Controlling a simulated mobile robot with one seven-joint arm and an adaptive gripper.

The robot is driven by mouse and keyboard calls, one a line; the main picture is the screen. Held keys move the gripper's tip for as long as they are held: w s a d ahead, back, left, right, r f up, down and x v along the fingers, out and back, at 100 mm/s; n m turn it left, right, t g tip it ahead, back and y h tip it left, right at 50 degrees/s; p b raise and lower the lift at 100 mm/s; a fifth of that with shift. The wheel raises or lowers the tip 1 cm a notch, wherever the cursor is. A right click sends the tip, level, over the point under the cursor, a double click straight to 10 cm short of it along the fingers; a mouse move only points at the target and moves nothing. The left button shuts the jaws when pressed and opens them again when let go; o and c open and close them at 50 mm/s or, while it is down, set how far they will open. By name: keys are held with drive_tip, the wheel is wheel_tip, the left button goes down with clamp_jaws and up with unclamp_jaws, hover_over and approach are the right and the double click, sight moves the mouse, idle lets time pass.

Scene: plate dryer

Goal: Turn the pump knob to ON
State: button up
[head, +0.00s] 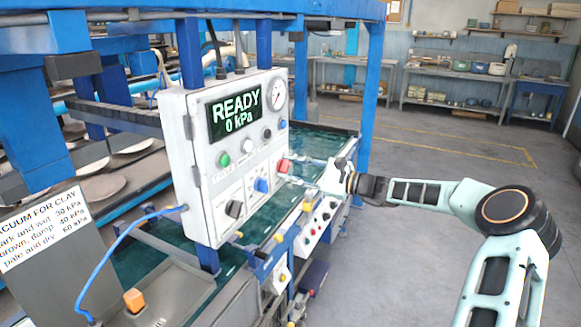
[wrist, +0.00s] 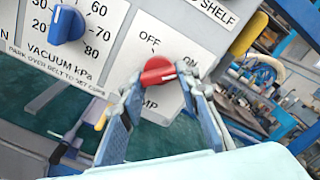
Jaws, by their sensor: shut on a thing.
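The red pump knob (wrist: 157,69) sits on a white panel plate below the printed words OFF and ON in the wrist view. OFF is above it to the left, ON to its right. A short white mark shows on the right part of the knob, roughly toward the ON side; its exact setting is hard to tell. My gripper (wrist: 162,82) is shut on the knob, one finger at each side. In the head view the knob (head: 284,166) is at the control box's right edge, with my gripper (head: 292,171) reaching it from the right. The display reads READY, 0 kPa.
The blue vacuum knob (wrist: 67,24) is left of the pump knob; it also shows in the head view (head: 261,185). A black knob (head: 234,209) and a green button (head: 224,160) are on the same box. A blue post (head: 370,85) stands behind my gripper. Floor at right is open.

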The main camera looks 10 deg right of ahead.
idle(0.4)
drive_tip(key=o, duration=1.2)
drive_tip(key=shift+c, duration=0.2)
drive_tip(key=v, duration=1.2)
